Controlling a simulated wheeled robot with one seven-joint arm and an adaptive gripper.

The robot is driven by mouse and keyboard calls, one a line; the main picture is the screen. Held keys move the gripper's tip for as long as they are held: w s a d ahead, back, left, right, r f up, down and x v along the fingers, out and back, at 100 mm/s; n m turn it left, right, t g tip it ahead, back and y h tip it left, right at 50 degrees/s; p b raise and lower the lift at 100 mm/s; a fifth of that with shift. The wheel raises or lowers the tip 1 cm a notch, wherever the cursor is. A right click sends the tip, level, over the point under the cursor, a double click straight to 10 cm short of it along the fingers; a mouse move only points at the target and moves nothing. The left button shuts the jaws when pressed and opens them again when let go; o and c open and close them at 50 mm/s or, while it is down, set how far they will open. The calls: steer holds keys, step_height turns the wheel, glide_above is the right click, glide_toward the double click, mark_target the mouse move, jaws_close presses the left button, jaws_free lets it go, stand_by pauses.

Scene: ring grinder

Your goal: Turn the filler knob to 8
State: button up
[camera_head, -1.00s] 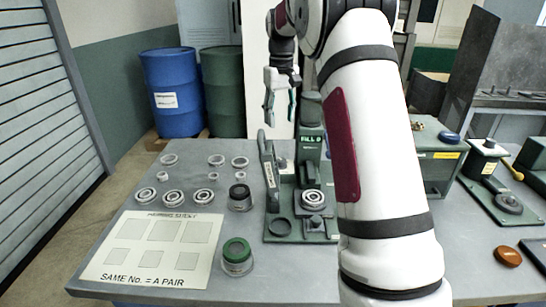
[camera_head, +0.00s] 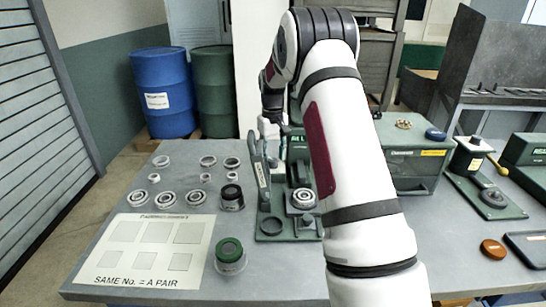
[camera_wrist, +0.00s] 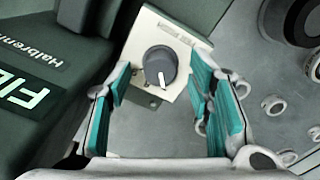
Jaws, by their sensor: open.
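In the wrist view the knob (camera_wrist: 160,64) is a dark grey round dial on a cream plate (camera_wrist: 178,28). Its white pointer line points toward the bottom of the picture. No numbers are readable around it. My gripper (camera_wrist: 160,82) is open, with one teal-padded finger to each side of the knob, apart from it. The green filler (camera_wrist: 30,95) with its lettering is at the left. In the head view the filler (camera_head: 298,150) stands on the table, partly hidden by my arm. My gripper (camera_head: 268,130) is low beside it, mostly hidden; the knob is not visible there.
A grey lever (camera_head: 262,172) stands upright at the filler's left. Several rings and bearings (camera_head: 166,199) lie on the table left of it, with a black-topped jar (camera_head: 232,198) and a green-capped jar (camera_head: 230,257). A white sheet (camera_head: 142,250) lies at front left.

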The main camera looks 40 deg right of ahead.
steer(key=shift+f, duration=0.45)
jaws_close()
steer(key=shift+m, duration=0.3)
steer(key=m+b, duration=0.2)
steer(key=m, duration=0.1)
steer(key=shift+f, duration=0.1)
steer(key=shift+m+b, duration=0.75)
steer(key=shift+m, duration=1.35)
